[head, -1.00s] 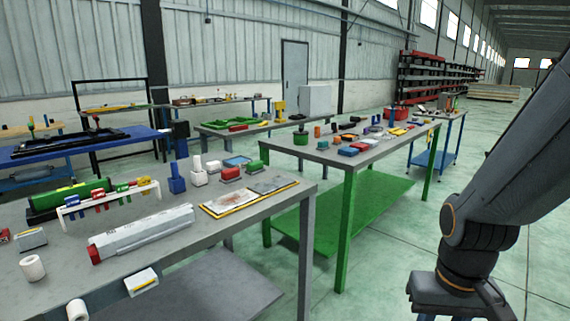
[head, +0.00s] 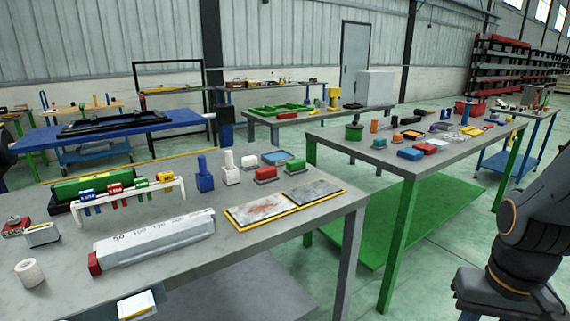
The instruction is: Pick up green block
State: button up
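A small green block (head: 284,166) sits on the grey front table (head: 300,223), toward its back right. It stands behind and right of a red block (head: 265,174), and a flat blue-rimmed tray lies behind them. My dark arm comes in from the right edge, beyond the table's right end. Its lower end, with what looks like my gripper (head: 510,296), is at the bottom right, well apart from the green block. The fingers are cut off or too dark to make out, so I cannot see whether they are open.
Near the block stand a blue part (head: 205,178), a white part (head: 231,172) and flat yellow-edged plates (head: 262,210). A long white box (head: 155,239) and a rack of coloured clips (head: 126,187) lie leftward. A green-legged table (head: 400,185) stands behind, with open floor between.

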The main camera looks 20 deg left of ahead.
aim_at(294, 166)
jog(key=u, duration=0.45)
jog(key=i, duration=0.7)
jog(key=u, duration=0.55)
